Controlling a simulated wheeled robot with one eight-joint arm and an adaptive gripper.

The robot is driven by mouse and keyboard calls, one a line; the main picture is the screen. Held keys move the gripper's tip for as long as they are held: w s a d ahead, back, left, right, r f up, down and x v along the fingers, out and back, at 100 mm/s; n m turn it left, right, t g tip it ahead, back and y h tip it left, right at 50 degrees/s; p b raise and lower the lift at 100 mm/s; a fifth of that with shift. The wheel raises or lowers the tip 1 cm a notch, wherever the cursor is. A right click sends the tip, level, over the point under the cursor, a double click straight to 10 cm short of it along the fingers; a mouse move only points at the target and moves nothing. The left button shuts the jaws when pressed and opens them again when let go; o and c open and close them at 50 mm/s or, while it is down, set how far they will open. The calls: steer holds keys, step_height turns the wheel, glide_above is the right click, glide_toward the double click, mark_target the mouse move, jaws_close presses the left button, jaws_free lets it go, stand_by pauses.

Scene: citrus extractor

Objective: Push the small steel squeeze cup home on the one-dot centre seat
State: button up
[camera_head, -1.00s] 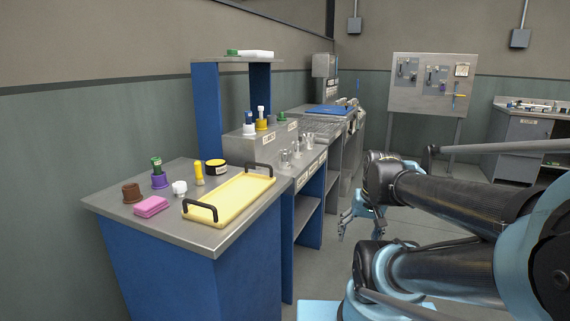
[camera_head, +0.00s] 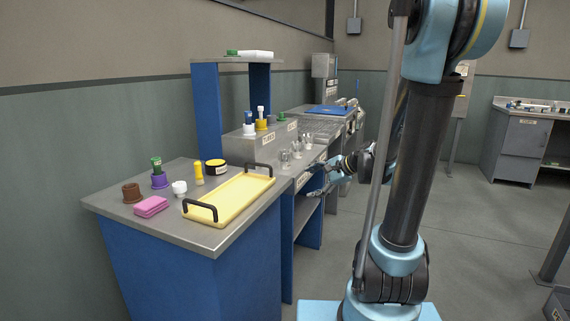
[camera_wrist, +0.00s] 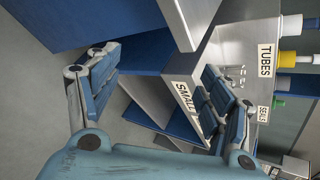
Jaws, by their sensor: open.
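Several small clear or steel cups (camera_head: 297,149) stand on the steel bench behind its labelled front edge. Cups (camera_wrist: 235,74) also show in the wrist view, behind the "SMALL" label (camera_wrist: 186,101). I cannot tell which is the small squeeze cup. My gripper (camera_head: 318,181) is in front of the bench, just below its top edge and right of the cups. In the wrist view my gripper (camera_wrist: 160,68) is open and empty, with its fingers wide apart and the right finger in front of the label. I cannot make out the one-dot centre seat.
A near steel counter (camera_head: 215,239) carries a yellow tray (camera_head: 232,196), a pink block (camera_head: 151,206) and several coloured pieces. A raised box labelled "TUBES" (camera_wrist: 265,60) stands behind the cups. Blue shelf panels (camera_head: 308,215) lie below the bench. Open floor (camera_head: 470,240) lies right.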

steer(key=w+a+m+t+y, duration=0.1)
steer(key=w+m+t+y, duration=0.15)
steer(key=w+m, duration=0.5)
steer(key=m+t+y, duration=0.2)
steer(key=m+t, duration=0.1)
steer(key=m, duration=0.2)
glide_toward(289, 158)
steer(key=shift+m, duration=0.25)
steer(key=x, duration=0.7)
steer(key=shift+w+a+f, duration=0.1)
steer(key=shift+w+a, duration=0.15)
steer(key=shift+a, duration=0.05)
steer(key=shift+r+x, duration=0.15)
steer(key=shift+x, duration=1.2)
steer(key=shift+r+x, duration=0.1)
steer(key=shift+x, duration=1.25)
steer(key=shift+w+d, duration=0.1)
steer(key=c, duration=1.5)
